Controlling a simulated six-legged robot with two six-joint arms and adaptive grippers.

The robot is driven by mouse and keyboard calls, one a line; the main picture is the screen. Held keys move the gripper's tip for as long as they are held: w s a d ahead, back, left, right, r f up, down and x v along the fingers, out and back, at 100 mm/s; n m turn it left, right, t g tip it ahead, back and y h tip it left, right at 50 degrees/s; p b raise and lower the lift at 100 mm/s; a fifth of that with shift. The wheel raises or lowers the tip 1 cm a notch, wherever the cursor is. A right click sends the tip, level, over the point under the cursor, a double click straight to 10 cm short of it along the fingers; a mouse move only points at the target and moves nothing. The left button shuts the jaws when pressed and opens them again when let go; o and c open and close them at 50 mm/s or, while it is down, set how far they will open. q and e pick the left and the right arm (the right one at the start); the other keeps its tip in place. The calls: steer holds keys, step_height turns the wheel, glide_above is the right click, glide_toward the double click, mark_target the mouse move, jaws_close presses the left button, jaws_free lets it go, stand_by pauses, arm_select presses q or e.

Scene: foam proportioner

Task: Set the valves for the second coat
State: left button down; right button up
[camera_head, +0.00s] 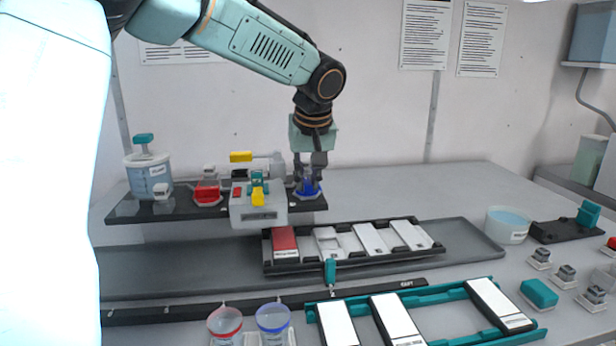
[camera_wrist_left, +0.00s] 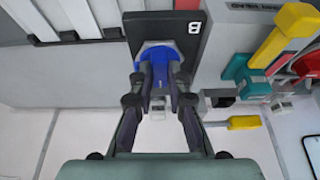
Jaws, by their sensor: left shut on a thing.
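My left gripper (camera_head: 309,180) points down at the right end of the dark shelf and is shut on a blue knob (camera_head: 307,189). In the left wrist view the fingers (camera_wrist_left: 158,88) close around the blue knob (camera_wrist_left: 157,55), on a dark plate marked B. The fingers partly hide the knob. A red knob (camera_head: 207,193) stands further left on the shelf. Between them is a grey valve block (camera_head: 258,211) with a yellow lever (camera_head: 258,197) and a teal part (camera_head: 257,180). Another yellow lever (camera_head: 240,157) lies sideways behind it. My right gripper is not in view.
A clear container with a teal top (camera_head: 147,170) stands at the shelf's left end. A black rack (camera_head: 354,262) with one red and several white cartridges sits in the grey tray (camera_head: 465,250). Red-rimmed (camera_head: 225,323) and blue-rimmed (camera_head: 273,320) cups stand in front.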

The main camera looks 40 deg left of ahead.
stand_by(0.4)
arm_select(q)
steer(key=m, duration=0.2)
steer(key=m+t+h+p, duration=0.1)
steer(key=shift+s+a+r+m, duration=0.1)
steer(key=shift+a+r+m, duration=0.05)
steer(key=shift+m, duration=0.25)
steer(key=m+h+p, duration=0.1)
steer(key=m+p, duration=0.1)
steer(key=shift+a+m, duration=0.1)
steer(key=shift+m, duration=0.3)
steer(key=m+h+p, duration=0.1)
steer(key=m+p, duration=0.1)
steer(key=p, duration=0.1)
steer(key=m+h+p, duration=0.1)
steer(key=m+p, duration=0.2)
steer(key=p, duration=0.1)
steer(key=m+h+p, duration=0.1)
steer(key=m+p, duration=0.2)
steer(key=p, duration=0.1)
steer(key=shift+a+r, duration=0.15)
steer(key=shift+a, duration=0.2)
steer(key=shift+m+p, duration=0.6)
steer(key=shift+p, duration=0.25)
steer(key=shift+a+m+h+p, duration=0.1)
steer(key=shift+m+h+p, duration=0.35)
steer(key=shift+m, duration=0.75)
